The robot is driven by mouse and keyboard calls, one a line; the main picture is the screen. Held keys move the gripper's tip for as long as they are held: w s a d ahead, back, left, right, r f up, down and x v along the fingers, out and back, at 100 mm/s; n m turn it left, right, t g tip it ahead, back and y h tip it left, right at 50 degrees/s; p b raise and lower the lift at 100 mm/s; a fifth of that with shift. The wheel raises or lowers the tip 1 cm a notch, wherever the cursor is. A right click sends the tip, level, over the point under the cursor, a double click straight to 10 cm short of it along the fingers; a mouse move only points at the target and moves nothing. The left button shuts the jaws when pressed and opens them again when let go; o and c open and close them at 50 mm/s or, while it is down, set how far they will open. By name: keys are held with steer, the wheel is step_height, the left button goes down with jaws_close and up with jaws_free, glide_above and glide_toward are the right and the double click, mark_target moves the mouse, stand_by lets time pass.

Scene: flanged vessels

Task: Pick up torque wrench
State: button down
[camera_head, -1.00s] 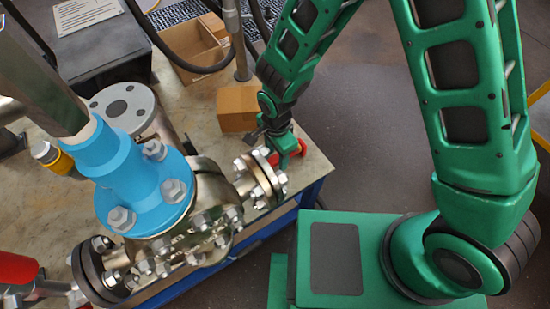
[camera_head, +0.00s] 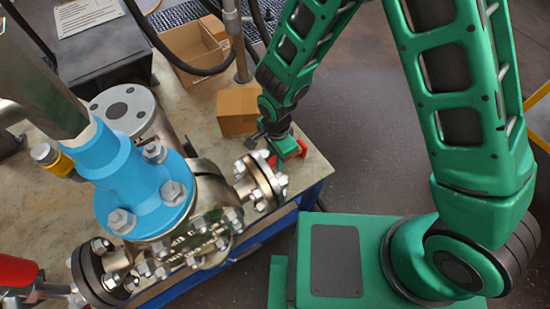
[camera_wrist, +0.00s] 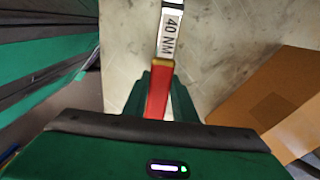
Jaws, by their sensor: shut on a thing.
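The torque wrench shows in the wrist view as a red handle (camera_wrist: 158,88) with a yellowish collar and a pale shaft marked "40 NM" (camera_wrist: 170,38). My gripper (camera_wrist: 160,80) has its green fingers on both sides of the red handle and is shut on it. The shaft runs away from the gripper toward the top of the picture, where it is cut off. In the head view my gripper (camera_head: 284,153) is low at the table's right corner, and red parts of the wrench (camera_head: 300,149) show beside it. The rest of the wrench is hidden there.
A flanged metal vessel (camera_head: 207,227) with a blue neck (camera_head: 140,180) stands just left of my gripper. A cardboard box (camera_head: 237,109) sits close behind the gripper, with an open box (camera_head: 195,50) farther back. The table (camera_head: 318,172) ends just right of the gripper.

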step_height(320, 180, up, 10)
steer(key=shift+f, duration=0.25)
stand_by(0.6)
